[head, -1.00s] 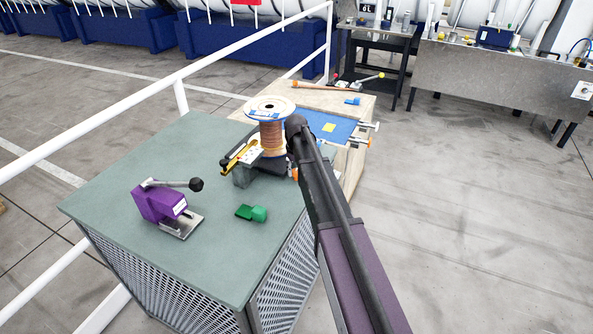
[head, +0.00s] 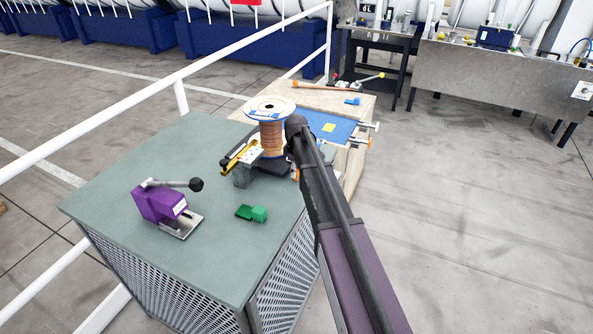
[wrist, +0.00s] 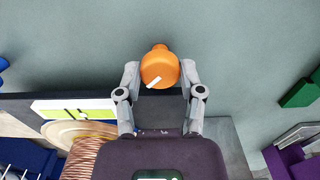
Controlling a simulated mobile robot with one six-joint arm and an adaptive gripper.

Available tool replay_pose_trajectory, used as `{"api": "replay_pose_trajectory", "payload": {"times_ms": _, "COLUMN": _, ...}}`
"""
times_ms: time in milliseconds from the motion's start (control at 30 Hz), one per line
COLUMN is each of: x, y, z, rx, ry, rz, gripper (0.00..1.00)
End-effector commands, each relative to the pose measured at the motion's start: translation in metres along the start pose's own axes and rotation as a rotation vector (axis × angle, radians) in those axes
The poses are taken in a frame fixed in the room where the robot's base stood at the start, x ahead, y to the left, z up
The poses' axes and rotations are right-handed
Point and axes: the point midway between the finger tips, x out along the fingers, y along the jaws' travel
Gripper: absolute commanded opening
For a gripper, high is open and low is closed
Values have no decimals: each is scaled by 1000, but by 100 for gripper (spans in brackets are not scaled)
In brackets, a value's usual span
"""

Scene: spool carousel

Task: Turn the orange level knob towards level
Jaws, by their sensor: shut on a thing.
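The orange level knob (wrist: 160,68) is round with a white pointer mark, which slants down to the left in the wrist view. My gripper (wrist: 161,74) has one finger on each side of the knob and is shut on it. A dark base block with a white, yellow-green marked plate (wrist: 75,108) lies beside the knob. In the head view, the base block (head: 243,177) stands at the table's far end, under the copper spool (head: 271,135).
A purple clamp with a black-knobbed lever (head: 160,203) stands on the green table (head: 120,200). A small green block (head: 259,214) lies nearer the front. A wooden bench (head: 357,110) adjoins behind. A white rail (head: 170,80) runs along the left.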

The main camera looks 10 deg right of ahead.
Motion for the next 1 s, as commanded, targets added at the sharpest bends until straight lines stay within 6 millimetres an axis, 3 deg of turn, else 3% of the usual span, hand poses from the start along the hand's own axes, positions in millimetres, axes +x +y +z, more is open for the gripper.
{"api": "replay_pose_trajectory", "payload": {"times_ms": 600, "x": 0, "y": -2, "z": 1, "rx": -60, "ry": -1, "rz": -4, "gripper": 2}}
{"api": "replay_pose_trajectory", "payload": {"times_ms": 633, "x": 0, "y": -2, "z": 1, "rx": -60, "ry": -1, "rz": -4, "gripper": 59}}
{"api": "replay_pose_trajectory", "payload": {"times_ms": 667, "x": 0, "y": -2, "z": 1, "rx": -60, "ry": -1, "rz": -4, "gripper": 65}}
{"api": "replay_pose_trajectory", "payload": {"times_ms": 1000, "x": 0, "y": 0, "z": 1, "rx": -58, "ry": 0, "rz": -2, "gripper": 65}}
